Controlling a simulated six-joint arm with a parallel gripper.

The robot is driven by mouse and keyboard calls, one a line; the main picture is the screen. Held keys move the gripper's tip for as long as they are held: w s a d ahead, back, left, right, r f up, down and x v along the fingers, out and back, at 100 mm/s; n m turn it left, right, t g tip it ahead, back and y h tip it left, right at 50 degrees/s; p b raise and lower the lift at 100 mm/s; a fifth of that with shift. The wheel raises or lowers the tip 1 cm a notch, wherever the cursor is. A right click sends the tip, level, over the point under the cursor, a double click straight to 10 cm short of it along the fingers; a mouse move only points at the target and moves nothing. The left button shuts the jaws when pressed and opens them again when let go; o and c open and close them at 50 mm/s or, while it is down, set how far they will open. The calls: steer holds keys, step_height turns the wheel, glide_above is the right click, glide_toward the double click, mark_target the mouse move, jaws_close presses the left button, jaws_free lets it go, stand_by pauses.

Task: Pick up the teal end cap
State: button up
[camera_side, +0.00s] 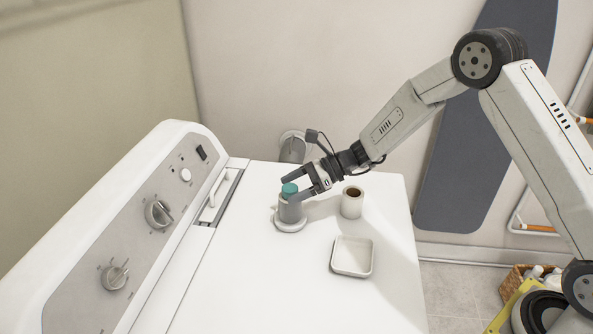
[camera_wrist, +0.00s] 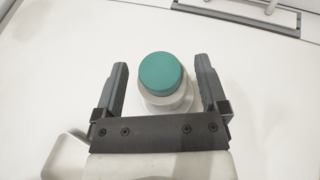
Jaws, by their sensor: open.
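The teal end cap (camera_side: 290,188) sits on top of a grey cylinder (camera_side: 291,210), which stands upright on a round white base (camera_side: 290,225) on the white machine top. In the wrist view the teal cap (camera_wrist: 161,73) shows as a round disc between my two dark fingers. My gripper (camera_side: 301,186) is open, with one finger on each side of the cap. The wrist view shows gaps between the cap and both fingers (camera_wrist: 161,82).
A white roll with a brown centre (camera_side: 352,202) stands to the right of the cylinder. A shallow white square tray (camera_side: 352,270) lies nearer the front. The control panel with knobs (camera_side: 130,240) rises at the left. The front of the machine top is clear.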

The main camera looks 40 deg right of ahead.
jaws_close()
steer(key=shift+r, duration=0.1)
stand_by(0.3)
steer(key=shift+r, duration=0.75)
steer(key=s+d+r, duration=0.2)
steer(key=s+r, duration=0.9)
steer(key=s, duration=0.2)
steer(key=shift+s+d+r, duration=0.15)
steer(key=shift+s, duration=0.25)
